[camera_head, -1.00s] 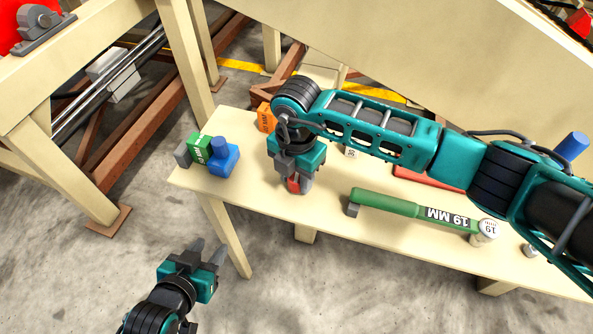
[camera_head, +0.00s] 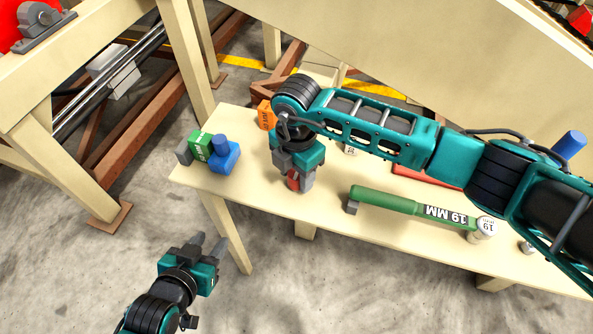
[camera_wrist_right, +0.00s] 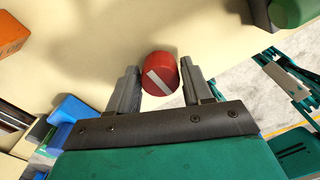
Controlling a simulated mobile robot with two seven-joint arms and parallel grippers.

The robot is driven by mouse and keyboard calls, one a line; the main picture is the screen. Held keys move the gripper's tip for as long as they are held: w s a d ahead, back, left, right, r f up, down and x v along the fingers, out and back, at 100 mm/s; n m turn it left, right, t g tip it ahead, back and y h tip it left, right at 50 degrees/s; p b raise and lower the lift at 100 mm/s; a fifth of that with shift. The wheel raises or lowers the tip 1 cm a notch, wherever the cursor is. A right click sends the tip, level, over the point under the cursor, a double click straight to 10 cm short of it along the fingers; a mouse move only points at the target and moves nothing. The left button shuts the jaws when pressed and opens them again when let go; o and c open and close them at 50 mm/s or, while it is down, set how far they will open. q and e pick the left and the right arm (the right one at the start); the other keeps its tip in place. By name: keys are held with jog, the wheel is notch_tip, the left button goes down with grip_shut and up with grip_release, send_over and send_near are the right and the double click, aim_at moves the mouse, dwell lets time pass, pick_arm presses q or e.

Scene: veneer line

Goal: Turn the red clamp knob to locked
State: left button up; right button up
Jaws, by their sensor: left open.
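The red clamp knob (camera_wrist_right: 160,74) is a short round cap with a white diagonal stripe, running from upper left to lower right in the right wrist view. My right gripper (camera_wrist_right: 160,82) has one finger on each side of it, very close to its sides; whether they touch it is unclear. In the head view the knob (camera_head: 293,181) shows partly behind the fingers of my right gripper (camera_head: 296,179), low over the table. My left gripper (camera_head: 211,246) is open and empty, off the table's front left side above the floor.
On the cream table (camera_head: 320,215) a green and blue block piece (camera_head: 224,157) stands at the left end. An orange block (camera_head: 265,115) is behind my right gripper. A green 19 MM wrench (camera_head: 390,200) lies to the right. A red flat item (camera_head: 425,177) is partly hidden by my right arm.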

aim_at(296, 174)
jog(key=shift+o, duration=1.4)
notch_tip(296, 174, up, 13)
jog(key=shift+s, duration=0.1)
